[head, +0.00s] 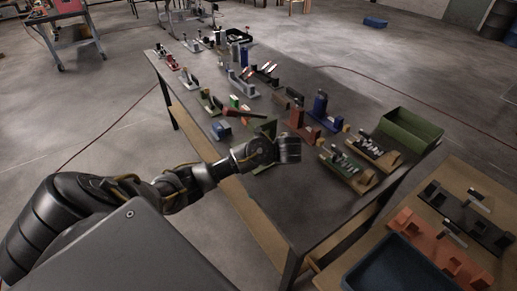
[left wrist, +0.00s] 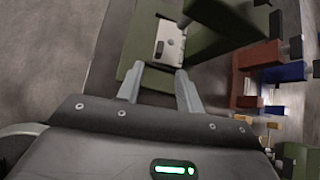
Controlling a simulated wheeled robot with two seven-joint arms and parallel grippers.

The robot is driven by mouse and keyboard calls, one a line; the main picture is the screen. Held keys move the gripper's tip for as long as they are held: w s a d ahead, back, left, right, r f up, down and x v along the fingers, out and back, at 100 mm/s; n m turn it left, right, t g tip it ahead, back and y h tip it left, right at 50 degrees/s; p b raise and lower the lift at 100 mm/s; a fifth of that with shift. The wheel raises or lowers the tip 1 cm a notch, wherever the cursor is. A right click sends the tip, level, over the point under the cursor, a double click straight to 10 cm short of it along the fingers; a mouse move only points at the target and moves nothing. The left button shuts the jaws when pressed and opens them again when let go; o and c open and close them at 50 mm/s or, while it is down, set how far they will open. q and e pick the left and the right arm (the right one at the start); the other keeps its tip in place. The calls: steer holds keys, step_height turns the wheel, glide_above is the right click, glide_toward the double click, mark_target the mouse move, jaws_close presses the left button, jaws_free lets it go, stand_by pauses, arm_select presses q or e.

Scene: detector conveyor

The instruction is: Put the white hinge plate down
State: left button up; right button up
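The white hinge plate (left wrist: 171,40) shows in the left wrist view as a small pale plate with dark holes. It lies in a green fixture (left wrist: 140,48), just beyond my fingertips. My left gripper (left wrist: 158,84) is open, its two fingers apart with no plate between them. In the head view my left gripper (head: 290,148) is over the near side of the dark table, beside the green fixture (head: 265,130). The plate cannot be made out in the head view. My right gripper is not in view.
The dark table (head: 290,210) holds several coloured fixtures. A red and blue fixture (left wrist: 262,75) stands right of the green one in the left wrist view. A green bin (head: 410,130) is at the table's right end. A blue tray (head: 395,270) is at the lower right.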

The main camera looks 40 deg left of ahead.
arm_select(q)
steer(key=x, duration=0.2)
steer(key=shift+w+a+f, duration=0.1)
steer(key=shift+w+f, duration=0.1)
steer(key=shift+w+a+f, duration=0.1)
steer(key=shift+a+f, duration=0.05)
steer(key=shift+f, duration=0.05)
steer(key=shift+a, duration=0.15)
steer(key=p+x, duration=0.1)
steer(key=x, duration=0.4)
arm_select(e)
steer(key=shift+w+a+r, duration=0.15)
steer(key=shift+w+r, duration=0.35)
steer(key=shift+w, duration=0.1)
arm_select(q)
steer(key=shift+c, duration=0.5)
jaws_close()
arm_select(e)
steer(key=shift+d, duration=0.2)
